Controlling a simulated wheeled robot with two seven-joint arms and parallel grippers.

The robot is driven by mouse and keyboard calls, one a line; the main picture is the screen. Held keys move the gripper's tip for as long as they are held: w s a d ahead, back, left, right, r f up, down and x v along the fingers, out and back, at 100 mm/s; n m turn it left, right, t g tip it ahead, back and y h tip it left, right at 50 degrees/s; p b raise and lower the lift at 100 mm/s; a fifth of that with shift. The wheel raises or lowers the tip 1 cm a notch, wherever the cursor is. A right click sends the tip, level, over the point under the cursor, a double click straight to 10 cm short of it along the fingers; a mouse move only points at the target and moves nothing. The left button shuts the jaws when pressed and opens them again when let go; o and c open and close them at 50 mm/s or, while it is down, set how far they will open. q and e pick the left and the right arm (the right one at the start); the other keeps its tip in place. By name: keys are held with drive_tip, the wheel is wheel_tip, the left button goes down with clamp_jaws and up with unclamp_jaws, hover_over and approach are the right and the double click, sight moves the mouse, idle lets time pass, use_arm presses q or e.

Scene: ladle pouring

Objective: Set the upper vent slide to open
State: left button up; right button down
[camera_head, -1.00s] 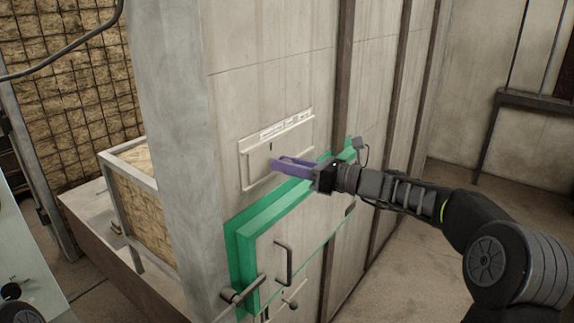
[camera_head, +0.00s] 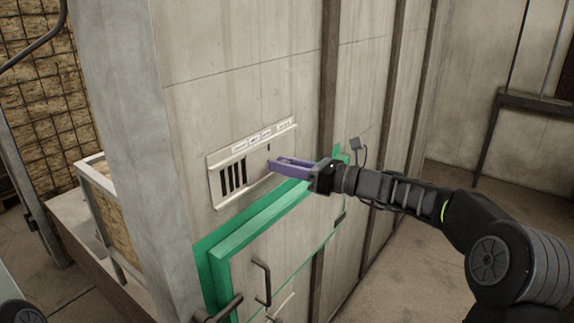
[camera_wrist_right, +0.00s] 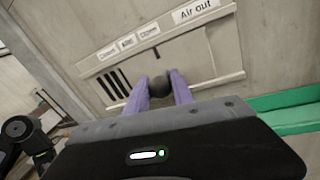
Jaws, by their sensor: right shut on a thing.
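The upper vent slide is a pale plate (camera_head: 258,160) in a light frame on the wall, under a row of small labels (camera_head: 262,136). Dark vertical slots (camera_head: 233,178) show uncovered at the frame's left end, and the plate covers the part to their right. My right gripper (camera_head: 274,165), with purple fingers, is at the plate. In the right wrist view its fingers (camera_wrist_right: 158,90) are shut around a dark round knob (camera_wrist_right: 149,86) on the slide plate (camera_wrist_right: 198,60). A larger label there reads "Air out" (camera_wrist_right: 196,11). My left gripper does not show.
Below the vent is a green-framed door (camera_head: 262,222) with a dark handle (camera_head: 263,284), close under my right gripper. A grey post (camera_head: 125,140) stands left of the wall panel. Open floor (camera_head: 400,255) lies to the right.

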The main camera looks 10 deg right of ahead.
drive_tip(key=shift+w+d+r+t, duration=0.1)
drive_tip(key=shift+d+t, duration=0.1)
drive_tip(key=shift+t, duration=0.1)
drive_tip(key=c, duration=1.3)
unclamp_jaws()
drive_tip(key=shift+w+d, duration=0.15)
drive_tip(key=shift+o, duration=1)
drive_tip(key=shift+s+d, duration=0.2)
drive_tip(key=shift+s, duration=0.1)
drive_tip(key=b+v, duration=0.2)
drive_tip(key=v, duration=0.5)
